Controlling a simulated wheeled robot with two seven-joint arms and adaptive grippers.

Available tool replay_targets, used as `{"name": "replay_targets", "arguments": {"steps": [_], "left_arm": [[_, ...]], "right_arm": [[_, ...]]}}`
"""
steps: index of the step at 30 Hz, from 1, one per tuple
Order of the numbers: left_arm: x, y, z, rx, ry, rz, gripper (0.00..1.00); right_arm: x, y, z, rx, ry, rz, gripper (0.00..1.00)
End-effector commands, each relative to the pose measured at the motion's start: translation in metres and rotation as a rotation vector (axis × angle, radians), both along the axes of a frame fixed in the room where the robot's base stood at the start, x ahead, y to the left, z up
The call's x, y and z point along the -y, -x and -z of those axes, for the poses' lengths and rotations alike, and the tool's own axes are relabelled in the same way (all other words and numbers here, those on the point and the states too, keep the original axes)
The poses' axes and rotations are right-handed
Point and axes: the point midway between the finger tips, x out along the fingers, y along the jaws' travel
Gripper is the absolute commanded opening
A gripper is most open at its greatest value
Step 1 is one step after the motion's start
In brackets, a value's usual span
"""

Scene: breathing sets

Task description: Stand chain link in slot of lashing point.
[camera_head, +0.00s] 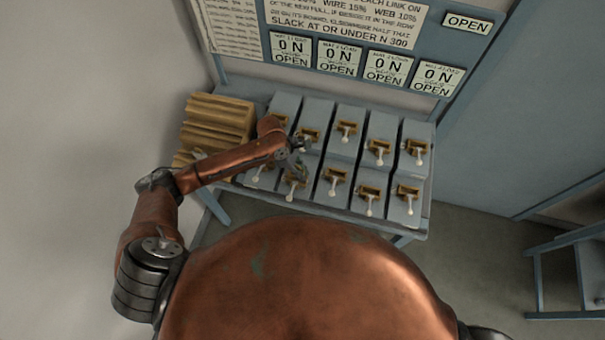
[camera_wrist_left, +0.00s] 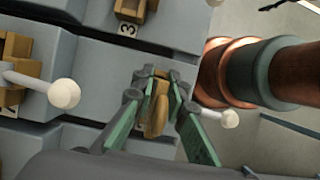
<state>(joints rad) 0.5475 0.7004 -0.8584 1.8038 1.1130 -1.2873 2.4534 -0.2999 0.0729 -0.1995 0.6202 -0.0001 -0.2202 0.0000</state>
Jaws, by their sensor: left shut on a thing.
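My left gripper (camera_head: 299,162) is over the stepped grey blocks in the head view, near the middle-left columns. In the left wrist view its two green-padded fingers (camera_wrist_left: 158,88) are closed on a tan, brass-coloured piece, which looks like the chain link (camera_wrist_left: 156,118). The fingers hide part of it. Just beyond the fingertips is a grey block face, and I cannot tell whether the link touches a slot there. Brass lashing points (camera_head: 346,128) sit on the grey blocks, each with a white-knobbed lever. My right gripper is not in view.
A stack of tan wooden pieces (camera_head: 218,119) stands left of the blocks. A blue-grey board (camera_head: 420,52) with "0 N" and "OPEN" cards rises behind. White-knobbed levers (camera_wrist_left: 63,93) stick out close to the gripper. Open floor (camera_head: 464,240) lies to the right.

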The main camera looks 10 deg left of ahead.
Motion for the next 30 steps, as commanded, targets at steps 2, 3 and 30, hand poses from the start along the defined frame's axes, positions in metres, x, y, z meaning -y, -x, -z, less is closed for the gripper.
{"name": "replay_targets", "arguments": {"steps": [2, 3, 30], "left_arm": [[-0.0001, -0.0012, 0.006, 0.003, 0.0, 0.0, 0.0], [-0.0003, -0.0014, 0.0083, 0.003, 0.0, 0.0, 0.0], [-0.0003, -0.0008, 0.0124, 0.003, 0.0, 0.0, 0.3]], "right_arm": [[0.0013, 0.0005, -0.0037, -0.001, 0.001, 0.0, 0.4], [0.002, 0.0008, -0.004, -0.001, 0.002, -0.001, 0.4], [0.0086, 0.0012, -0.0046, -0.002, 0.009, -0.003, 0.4]]}}
